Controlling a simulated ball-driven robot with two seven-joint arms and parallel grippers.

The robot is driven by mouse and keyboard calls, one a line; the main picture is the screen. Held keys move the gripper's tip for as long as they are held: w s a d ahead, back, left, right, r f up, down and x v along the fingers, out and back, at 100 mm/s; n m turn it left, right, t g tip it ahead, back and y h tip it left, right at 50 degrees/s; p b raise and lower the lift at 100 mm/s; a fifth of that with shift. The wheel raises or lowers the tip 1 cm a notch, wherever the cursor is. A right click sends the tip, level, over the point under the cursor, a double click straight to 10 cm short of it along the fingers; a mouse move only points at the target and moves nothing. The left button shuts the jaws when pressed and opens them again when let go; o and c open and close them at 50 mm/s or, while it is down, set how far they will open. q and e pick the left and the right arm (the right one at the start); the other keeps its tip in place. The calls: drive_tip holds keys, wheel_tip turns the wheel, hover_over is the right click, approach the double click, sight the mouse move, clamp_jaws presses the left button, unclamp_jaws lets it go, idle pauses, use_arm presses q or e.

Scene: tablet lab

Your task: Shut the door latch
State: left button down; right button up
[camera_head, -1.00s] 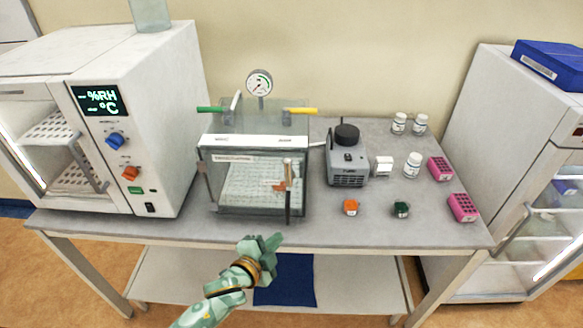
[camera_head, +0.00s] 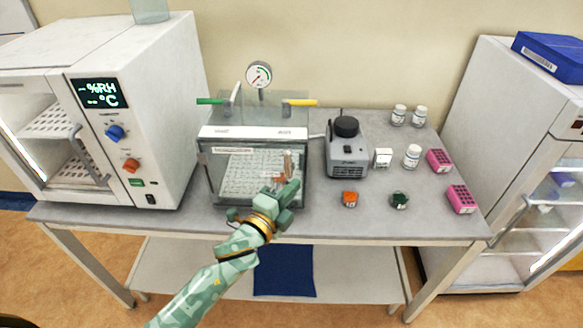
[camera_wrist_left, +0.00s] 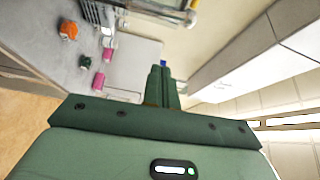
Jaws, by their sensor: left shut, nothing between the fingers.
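The clear-walled chamber (camera_head: 222,172) with a pressure gauge on top stands on the grey bench, its front facing me. The door latch (camera_head: 289,163) is a tan and orange piece at the right of the chamber's front; my left gripper hides its lower part. My left gripper (camera_head: 291,187) is shut and empty, in front of the chamber's lower right. I cannot tell whether it touches the latch. In the left wrist view the shut fingers (camera_wrist_left: 162,85) show, and part of the chamber (camera_wrist_left: 150,8) is at the top edge. My right gripper is not in view.
A white oven (camera_head: 165,150) stands to the left. A white cabinet (camera_head: 490,105) is at far right.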

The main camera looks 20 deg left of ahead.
sight(289, 161)
use_arm(q)
drive_tip(key=x, duration=0.8)
drive_tip(key=a, duration=0.2)
drive_tip(key=s+a+p, duration=0.1)
drive_tip(key=a, duration=0.1)
drive_tip(key=shift+f, duration=0.15)
drive_tip(key=shift+a, duration=0.1)
